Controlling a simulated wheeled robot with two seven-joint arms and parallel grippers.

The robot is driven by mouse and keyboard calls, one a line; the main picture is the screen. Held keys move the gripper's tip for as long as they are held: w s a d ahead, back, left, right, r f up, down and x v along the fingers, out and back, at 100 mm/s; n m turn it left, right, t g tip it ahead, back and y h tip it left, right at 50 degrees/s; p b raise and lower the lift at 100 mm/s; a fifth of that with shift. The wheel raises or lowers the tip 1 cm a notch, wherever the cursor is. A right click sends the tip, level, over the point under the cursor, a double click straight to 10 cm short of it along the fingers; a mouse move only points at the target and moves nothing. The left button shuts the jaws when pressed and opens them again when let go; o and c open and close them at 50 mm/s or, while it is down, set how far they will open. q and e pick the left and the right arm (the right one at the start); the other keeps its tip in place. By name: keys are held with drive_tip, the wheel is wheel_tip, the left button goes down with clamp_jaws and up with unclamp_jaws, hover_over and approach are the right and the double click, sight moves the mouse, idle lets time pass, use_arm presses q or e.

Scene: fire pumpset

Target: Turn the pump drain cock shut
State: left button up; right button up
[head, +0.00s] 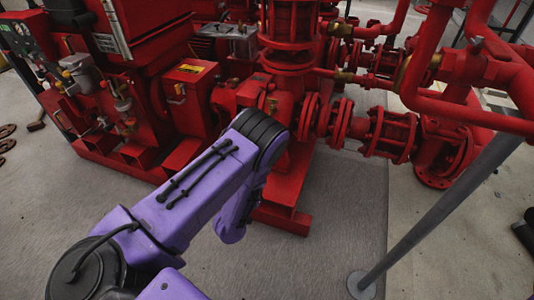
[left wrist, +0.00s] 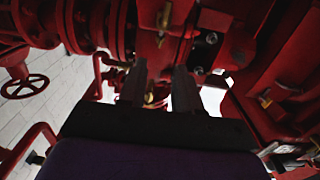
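In the left wrist view, my left gripper (left wrist: 160,85) has its two dark fingers apart, pointing at the underside of the red pump (left wrist: 165,55). A small brass fitting (left wrist: 150,98), possibly the drain cock, shows in the gap between the fingers. I cannot tell whether either finger touches it. Another brass fitting (left wrist: 164,18) sits higher on the pump body. In the head view, my purple left arm reaches to the red pump (head: 290,95) and bends down in front of it. It hides the left gripper and the fitting there. My right gripper is not in view.
Red flanged pipework (head: 385,135) runs right of the pump. A grey slanted post (head: 440,210) stands at the right. The engine side (head: 165,70) is left of the pump. A red handwheel (left wrist: 24,87) shows at the wrist view's left. Grey floor (head: 330,250) lies open in front.

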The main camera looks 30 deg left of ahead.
use_arm(q)
drive_tip(key=b+x, duration=0.3)
drive_tip(key=x, duration=0.6)
drive_tip(key=shift+w+r, duration=0.15)
drive_tip(key=shift+w, duration=0.2)
drive_tip(key=shift+w+a+r, duration=0.1)
drive_tip(key=shift+w+a, duration=0.05)
drive_tip(key=shift+w, duration=0.3)
clamp_jaws()
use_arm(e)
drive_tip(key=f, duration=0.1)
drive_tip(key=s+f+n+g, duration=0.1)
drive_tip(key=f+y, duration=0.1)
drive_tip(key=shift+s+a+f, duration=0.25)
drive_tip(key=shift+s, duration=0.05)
